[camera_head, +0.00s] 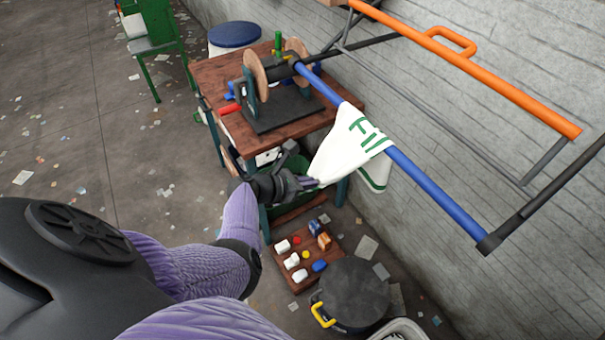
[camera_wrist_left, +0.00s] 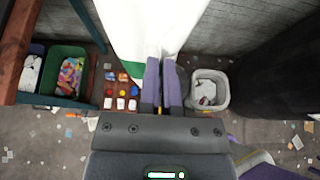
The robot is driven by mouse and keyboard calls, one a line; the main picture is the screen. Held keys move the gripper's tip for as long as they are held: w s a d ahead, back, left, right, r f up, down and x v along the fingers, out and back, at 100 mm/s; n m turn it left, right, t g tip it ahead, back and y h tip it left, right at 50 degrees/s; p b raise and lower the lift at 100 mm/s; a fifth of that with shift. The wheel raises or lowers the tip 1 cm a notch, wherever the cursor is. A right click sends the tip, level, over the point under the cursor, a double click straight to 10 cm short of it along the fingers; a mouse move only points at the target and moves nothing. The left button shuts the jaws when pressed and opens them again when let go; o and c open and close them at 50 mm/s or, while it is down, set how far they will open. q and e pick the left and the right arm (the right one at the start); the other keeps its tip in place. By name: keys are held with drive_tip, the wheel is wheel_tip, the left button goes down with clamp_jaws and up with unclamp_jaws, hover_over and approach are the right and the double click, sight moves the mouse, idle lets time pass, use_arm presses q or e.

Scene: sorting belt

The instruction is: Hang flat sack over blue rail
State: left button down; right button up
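The flat white sack (camera_head: 347,142) with green print lies draped over the blue rail (camera_head: 437,193). One part hangs on the near side and a smaller flap shows beyond and below the rail. My left gripper (camera_head: 311,183) is at the lower near corner of the sack, its fingers close together on the cloth. In the left wrist view, the sack (camera_wrist_left: 135,35) spreads out from between the fingertips (camera_wrist_left: 162,62), and the rail is hidden. My right gripper is not in view.
An orange rail (camera_head: 490,80) runs above the blue one along the wall. A wooden bench (camera_head: 215,78) with a spool stand is behind. Below are a board (camera_head: 280,262) with small blocks and a dark round-topped bin (camera_head: 355,290). A white bin (camera_wrist_left: 222,88) shows in the wrist view.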

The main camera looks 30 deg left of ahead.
use_arm(q)
drive_tip(key=shift+f, duration=0.1)
unclamp_jaws()
drive_tip(key=s+r+g+p, duration=0.1)
drive_tip(key=p, duration=0.2)
drive_tip(key=s+a+r+g+y+p, duration=0.1)
drive_tip(key=r+p, duration=0.1)
drive_tip(key=p, duration=0.2)
drive_tip(key=r+g+y+p, duration=0.1)
drive_tip(key=g+p, duration=0.1)
drive_tip(key=p, duration=0.2)
drive_tip(key=shift+s+a+r, duration=0.15)
drive_tip(key=shift+s+r, duration=0.25)
idle(0.4)
